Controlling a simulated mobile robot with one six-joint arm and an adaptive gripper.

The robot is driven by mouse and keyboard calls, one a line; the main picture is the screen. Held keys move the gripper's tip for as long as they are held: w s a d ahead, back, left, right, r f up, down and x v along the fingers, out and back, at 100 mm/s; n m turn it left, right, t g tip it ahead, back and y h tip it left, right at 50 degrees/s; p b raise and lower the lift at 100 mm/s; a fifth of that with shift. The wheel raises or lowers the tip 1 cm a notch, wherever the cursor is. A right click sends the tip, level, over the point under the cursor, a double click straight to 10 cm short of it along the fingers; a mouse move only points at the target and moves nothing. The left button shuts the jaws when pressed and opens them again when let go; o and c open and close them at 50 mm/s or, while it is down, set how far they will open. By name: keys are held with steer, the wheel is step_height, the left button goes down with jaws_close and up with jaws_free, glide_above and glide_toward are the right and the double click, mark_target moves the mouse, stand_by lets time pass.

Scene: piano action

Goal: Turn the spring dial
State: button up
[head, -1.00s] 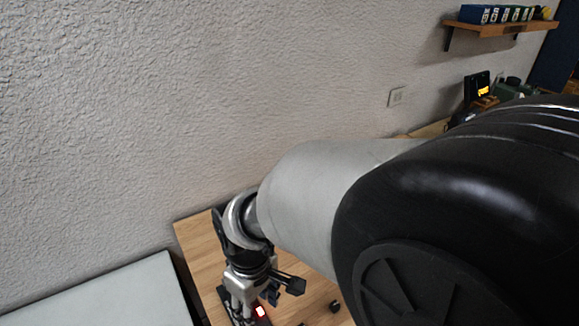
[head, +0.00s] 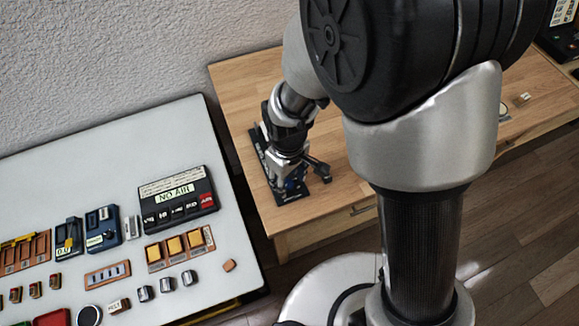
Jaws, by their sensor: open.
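My gripper (head: 288,182) points down over a black device (head: 260,143) on the wooden table. The jaws are open, with their tips low at the device's front part. Bits of blue and metal show around the tips. No dial can be made out clearly; the gripper and wrist cover much of the device. Whether the fingers touch anything there cannot be told.
The wooden table (head: 235,82) has bare room around the device. A white table (head: 130,135) at the left holds a black unit with a lit display (head: 175,195), orange trays and several small blocks. A textured wall stands behind.

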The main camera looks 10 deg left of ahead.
steer(key=shift+f, duration=0.65)
steer(key=shift+c, duration=0.5)
jaws_close()
